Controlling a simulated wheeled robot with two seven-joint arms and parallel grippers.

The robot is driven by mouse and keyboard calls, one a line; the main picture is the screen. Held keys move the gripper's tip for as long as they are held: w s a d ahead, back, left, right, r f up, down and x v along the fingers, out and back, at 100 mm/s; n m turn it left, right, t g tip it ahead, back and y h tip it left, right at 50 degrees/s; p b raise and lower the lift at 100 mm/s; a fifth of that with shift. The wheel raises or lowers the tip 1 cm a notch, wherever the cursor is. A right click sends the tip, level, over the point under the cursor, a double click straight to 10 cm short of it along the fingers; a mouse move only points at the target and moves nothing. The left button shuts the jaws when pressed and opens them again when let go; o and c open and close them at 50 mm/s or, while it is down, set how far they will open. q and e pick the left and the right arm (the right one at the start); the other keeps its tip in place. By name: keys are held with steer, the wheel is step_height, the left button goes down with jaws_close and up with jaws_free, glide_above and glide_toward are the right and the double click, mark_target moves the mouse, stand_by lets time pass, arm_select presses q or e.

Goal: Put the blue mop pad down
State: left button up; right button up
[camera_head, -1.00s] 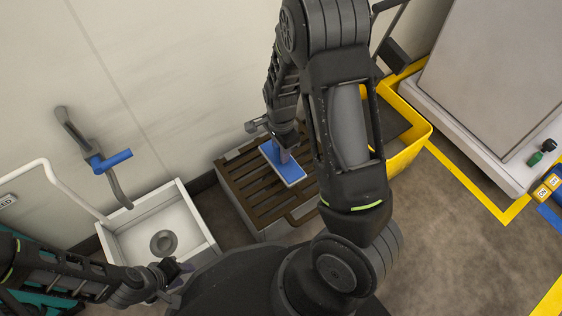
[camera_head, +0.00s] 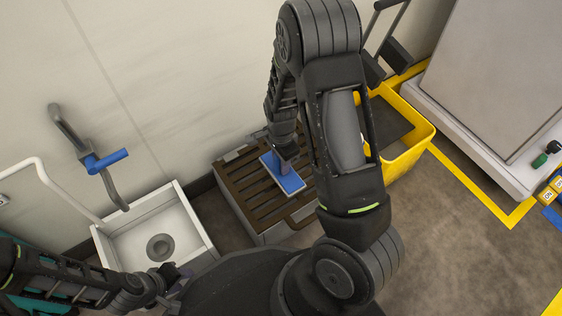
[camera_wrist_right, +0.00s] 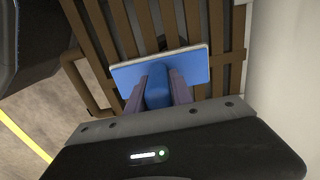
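The blue mop pad (camera_head: 290,183) is a flat blue rectangle with a pale edge, over the brown slatted top of a grey bench (camera_head: 240,190). My right gripper (camera_head: 284,158) is above it. In the right wrist view, its two fingers (camera_wrist_right: 158,88) are closed around a blue upright grip on the pad (camera_wrist_right: 197,66). I cannot tell whether the pad touches the slats. My left gripper (camera_head: 177,277) is at the lower left, by the front of the white basin, apart from the pad; its finger opening is unclear.
The white basin (camera_head: 197,220) with a drain stands left of the bench, below a wall pipe with a blue handle (camera_head: 108,160). A yellow bucket (camera_head: 410,154) stands to the right. Bare slats lie around the pad. A large grey cabinet (camera_head: 500,80) is at far right.

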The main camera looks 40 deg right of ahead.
steer(key=o, duration=0.3)
steer(key=shift+o, duration=0.2)
steer(key=shift+r, duration=0.15)
step_height(320, 180, up, 12)
steer(key=p, duration=0.6)
steer(key=shift+p, duration=0.4)
